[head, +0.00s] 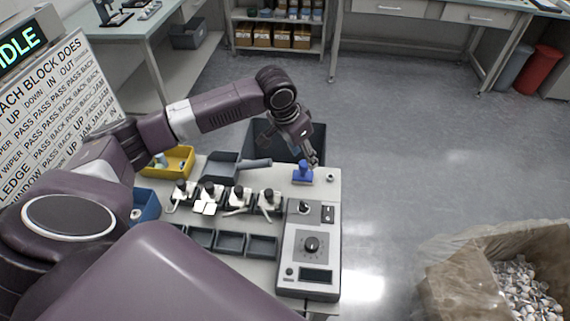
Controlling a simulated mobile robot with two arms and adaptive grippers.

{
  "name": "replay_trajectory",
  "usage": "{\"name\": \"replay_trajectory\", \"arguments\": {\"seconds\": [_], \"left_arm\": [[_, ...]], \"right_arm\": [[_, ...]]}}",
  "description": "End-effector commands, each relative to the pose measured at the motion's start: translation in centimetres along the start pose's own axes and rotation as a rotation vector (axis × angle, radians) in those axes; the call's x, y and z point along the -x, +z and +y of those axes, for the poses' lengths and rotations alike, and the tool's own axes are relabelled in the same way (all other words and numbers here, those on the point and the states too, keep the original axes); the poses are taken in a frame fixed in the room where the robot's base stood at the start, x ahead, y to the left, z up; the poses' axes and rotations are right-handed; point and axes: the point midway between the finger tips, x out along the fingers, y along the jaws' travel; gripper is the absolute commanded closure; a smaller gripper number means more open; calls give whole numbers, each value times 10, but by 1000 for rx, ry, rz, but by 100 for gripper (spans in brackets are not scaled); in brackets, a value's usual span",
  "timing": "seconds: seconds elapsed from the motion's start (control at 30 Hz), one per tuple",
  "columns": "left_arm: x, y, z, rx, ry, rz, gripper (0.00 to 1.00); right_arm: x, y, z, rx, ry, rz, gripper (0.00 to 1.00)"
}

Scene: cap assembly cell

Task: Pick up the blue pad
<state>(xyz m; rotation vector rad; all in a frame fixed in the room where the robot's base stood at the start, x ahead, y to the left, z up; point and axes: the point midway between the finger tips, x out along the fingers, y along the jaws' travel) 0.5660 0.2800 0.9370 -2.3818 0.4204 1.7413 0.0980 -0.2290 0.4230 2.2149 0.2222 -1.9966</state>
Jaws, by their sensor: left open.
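The blue pad (302,174) stands upright near the far right corner of the pale workbench (327,187), with a narrower grip on top of a wider base. My left gripper (312,160) is open, just above and behind the pad's right side. Its fingers point down beside the pad's top, and I cannot tell whether they touch it. My right gripper is not in view.
A grey control box (311,245) with a knob fills the bench's right front. Several black-and-white clamps (239,199), small grey trays (231,242), a yellow bin (181,160) and a grey scoop (222,166) crowd the left. Open floor lies right; a bag-lined box (450,266) stands lower right.

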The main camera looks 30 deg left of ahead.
Motion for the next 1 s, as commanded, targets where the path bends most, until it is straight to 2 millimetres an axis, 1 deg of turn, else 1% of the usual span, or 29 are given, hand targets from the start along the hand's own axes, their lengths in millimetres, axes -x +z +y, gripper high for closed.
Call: {"name": "replay_trajectory", "arguments": {"seconds": [0.03, 0.1, 0.33, 0.53, 0.6, 0.7, 0.97, 1.0], "left_arm": [[-2, 2, -6, -14, -20, -8, 57], [-6, 4, -11, -23, -32, -17, 57], [-30, 6, -11, -23, -31, -18, 57], [-57, 7, -12, -22, -30, -17, 57], [-68, 8, -12, -21, -29, -16, 57], [-76, 8, -12, -22, -29, -15, 57], [-79, 8, -13, -22, -30, -14, 57], [-79, 8, -13, -22, -29, -14, 60]], "right_arm": [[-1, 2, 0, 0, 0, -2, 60], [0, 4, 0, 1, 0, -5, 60], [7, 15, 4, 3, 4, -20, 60], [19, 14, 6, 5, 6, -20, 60], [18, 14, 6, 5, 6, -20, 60], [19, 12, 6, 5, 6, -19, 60], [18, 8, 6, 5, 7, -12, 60], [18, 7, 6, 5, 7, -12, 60]]}}
